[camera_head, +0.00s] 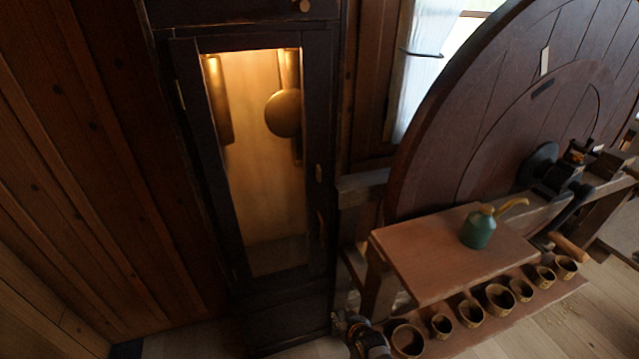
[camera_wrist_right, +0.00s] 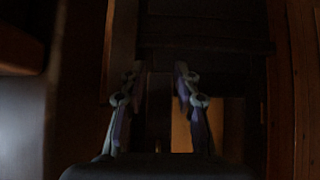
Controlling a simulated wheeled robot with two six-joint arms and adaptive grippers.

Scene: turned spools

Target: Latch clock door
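The tall dark clock case (camera_head: 288,308) stands at the left centre in the head view. Its glazed door (camera_head: 319,130) looks closed or nearly so; I cannot tell if it sits flush. A lit interior with a brass pendulum (camera_head: 283,113) and a brass weight (camera_head: 217,98) shows through it. A small brass fitting (camera_head: 319,173), perhaps the latch, is on the door's right edge. My right gripper (camera_head: 350,322) is low, right of the case's foot and well below that fitting. In the wrist view its fingers (camera_wrist_right: 159,76) are apart with nothing visibly held. My left gripper is out of view.
Right of the clock is a wooden bench (camera_head: 420,262) with a green oil can (camera_head: 478,229). A lower shelf holds several small cups (camera_head: 500,298) near my right gripper. A large wooden wheel (camera_head: 450,130) rises behind. A plank wall (camera_head: 90,150) lies left.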

